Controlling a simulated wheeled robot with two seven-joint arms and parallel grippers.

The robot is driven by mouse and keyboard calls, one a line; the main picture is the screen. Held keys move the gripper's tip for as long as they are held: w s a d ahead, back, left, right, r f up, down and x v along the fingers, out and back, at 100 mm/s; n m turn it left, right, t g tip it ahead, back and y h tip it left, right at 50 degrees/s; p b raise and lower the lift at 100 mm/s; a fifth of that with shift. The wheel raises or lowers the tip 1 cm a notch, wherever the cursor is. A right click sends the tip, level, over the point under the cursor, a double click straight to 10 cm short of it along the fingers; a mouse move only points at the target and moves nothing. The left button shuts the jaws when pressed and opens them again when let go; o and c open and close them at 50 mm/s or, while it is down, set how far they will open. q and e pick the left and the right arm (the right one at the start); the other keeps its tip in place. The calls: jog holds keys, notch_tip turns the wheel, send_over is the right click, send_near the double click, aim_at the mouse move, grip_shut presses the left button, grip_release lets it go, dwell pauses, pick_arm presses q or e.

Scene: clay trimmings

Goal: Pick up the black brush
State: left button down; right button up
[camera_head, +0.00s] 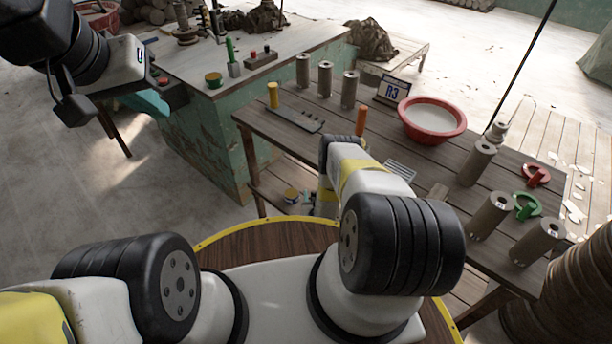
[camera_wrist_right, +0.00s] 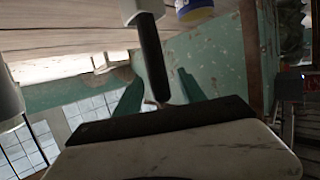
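In the right wrist view a slim black bar (camera_wrist_right: 152,60) with a pale upper end hangs between and beyond the teal fingers of my right gripper (camera_wrist_right: 160,88). It looks like the black brush, but I cannot be sure. The fingers stand apart, and no contact with the bar shows. I cannot make out the brush in that view. My left gripper (camera_head: 150,103) is at the upper left, away from the plank table; its finger gap is unclear.
The plank table (camera_head: 235,117) holds a dark rack (camera_head: 295,118), a yellow tool (camera_head: 272,95), an orange tool (camera_head: 360,120), a red basin (camera_head: 432,118) and several clay cylinders. A small pot (camera_head: 292,195) stands on its lower shelf. A worn green bench (camera_head: 200,130) is to the left.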

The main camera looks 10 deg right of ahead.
grip_shut()
jog(key=shift+r, duration=0.1)
